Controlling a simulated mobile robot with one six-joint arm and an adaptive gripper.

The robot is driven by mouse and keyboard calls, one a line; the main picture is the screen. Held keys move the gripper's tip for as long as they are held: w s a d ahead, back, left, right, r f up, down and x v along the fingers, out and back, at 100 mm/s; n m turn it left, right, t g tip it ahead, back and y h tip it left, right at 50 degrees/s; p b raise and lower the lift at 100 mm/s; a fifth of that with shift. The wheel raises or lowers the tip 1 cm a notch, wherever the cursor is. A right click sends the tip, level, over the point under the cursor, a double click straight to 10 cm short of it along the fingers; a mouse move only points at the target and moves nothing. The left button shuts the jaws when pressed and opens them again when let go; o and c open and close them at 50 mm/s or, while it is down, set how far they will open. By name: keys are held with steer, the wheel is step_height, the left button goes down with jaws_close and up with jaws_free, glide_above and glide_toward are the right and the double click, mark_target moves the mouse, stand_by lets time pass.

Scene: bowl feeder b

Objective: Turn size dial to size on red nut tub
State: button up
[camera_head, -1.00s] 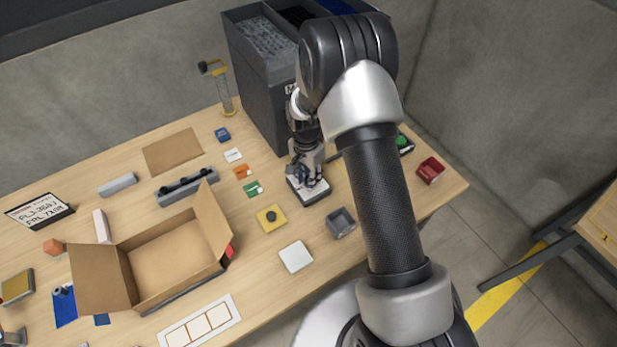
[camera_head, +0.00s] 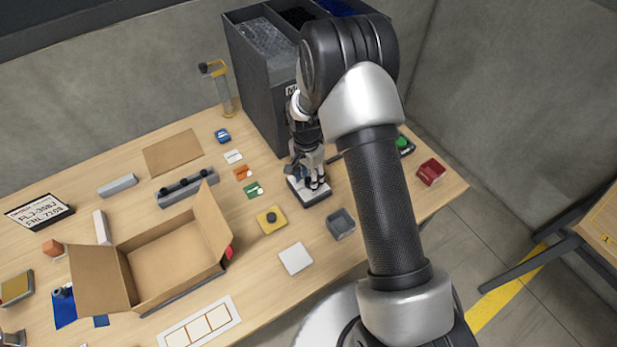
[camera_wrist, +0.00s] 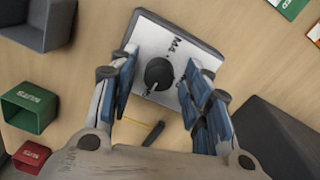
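The size dial is a round black knob (camera_wrist: 158,73) on a white plate with a dark base (camera_head: 309,193). Handwritten marks, one looking like "M4", surround the knob; I cannot read the pointer's setting. My gripper (camera_head: 314,182) is just over the dial. In the wrist view its blue-padded fingers (camera_wrist: 162,80) are spread on both sides of the knob, with gaps showing, so it looks open and holds nothing. The red nut tub (camera_head: 431,172) stands near the table's right end. It also shows at the wrist view's lower left (camera_wrist: 30,157), its label too small to read.
The tall dark bin (camera_head: 262,95) rises close behind my gripper. A yellow button block (camera_head: 271,220) and an open carton (camera_head: 170,262) are to the left.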

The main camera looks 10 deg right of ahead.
mark_target(307, 180)
step_height(307, 180, up, 12)
steer(key=shift+w+a, duration=0.15)
steer(key=shift+w, duration=0.1)
stand_by(0.5)
steer(key=shift+r, duration=0.1)
